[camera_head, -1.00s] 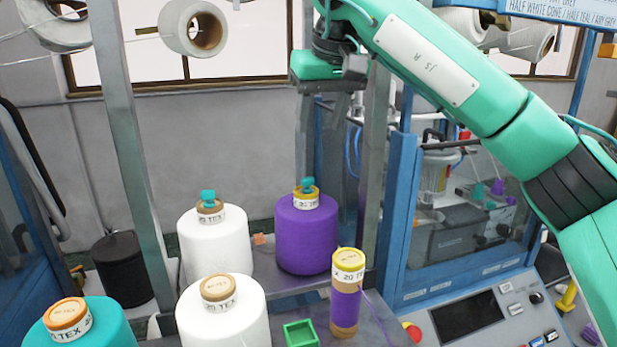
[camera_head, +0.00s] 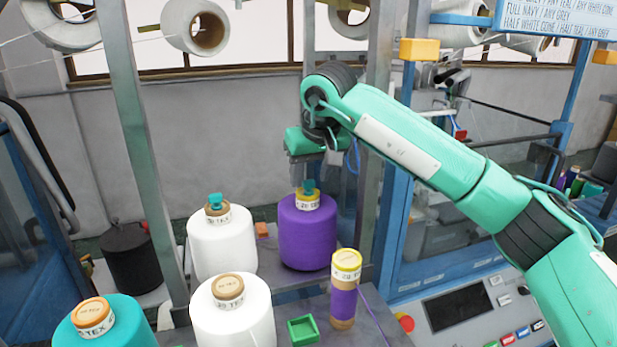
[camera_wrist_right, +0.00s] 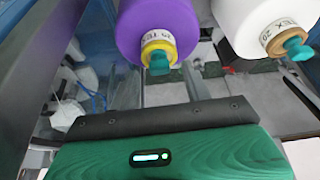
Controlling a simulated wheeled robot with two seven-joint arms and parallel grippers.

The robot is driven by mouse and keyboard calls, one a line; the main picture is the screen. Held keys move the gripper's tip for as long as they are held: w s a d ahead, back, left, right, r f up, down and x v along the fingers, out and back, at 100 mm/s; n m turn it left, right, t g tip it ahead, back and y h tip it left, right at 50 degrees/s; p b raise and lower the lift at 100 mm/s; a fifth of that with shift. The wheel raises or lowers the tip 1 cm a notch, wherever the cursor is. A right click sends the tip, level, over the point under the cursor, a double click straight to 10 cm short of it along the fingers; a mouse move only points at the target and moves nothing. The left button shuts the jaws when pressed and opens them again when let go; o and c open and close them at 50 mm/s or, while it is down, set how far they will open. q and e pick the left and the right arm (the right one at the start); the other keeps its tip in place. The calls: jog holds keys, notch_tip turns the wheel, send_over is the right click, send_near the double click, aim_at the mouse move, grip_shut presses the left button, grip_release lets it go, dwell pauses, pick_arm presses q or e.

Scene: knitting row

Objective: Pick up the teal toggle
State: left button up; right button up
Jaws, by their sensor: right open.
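One teal toggle (camera_head: 308,189) sits on the yellow-rimmed top of the purple cone (camera_head: 307,235). Another teal toggle (camera_head: 215,200) sits on the brown-rimmed top of the back white cone (camera_head: 221,245). My right gripper (camera_head: 307,180) is open, pointing down right above the purple cone; its fingers overlap the toggle there, and I cannot tell whether they touch it. The right wrist view shows the purple cone's toggle (camera_wrist_right: 159,63) beyond the gripper body and the white cone's toggle (camera_wrist_right: 298,49) at the right. My left gripper is not in view.
A front white cone (camera_head: 233,315), a teal cone (camera_head: 105,325) and a slim purple-and-brown spool (camera_head: 344,295) stand nearby. A small green tray (camera_head: 303,329) lies between them. Metal posts (camera_head: 140,150) rise at left and behind the gripper. A control panel (camera_head: 460,310) is at right.

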jog(key=shift+w+f, duration=0.25)
jog(key=shift+f, duration=0.2)
jog(key=shift+s, duration=0.1)
jog(key=shift+a, duration=0.1)
jog(key=shift+c, duration=1.1)
jog(key=c, duration=0.7)
jog(key=shift+o, duration=0.2)
jog(key=shift+r, duration=0.1)
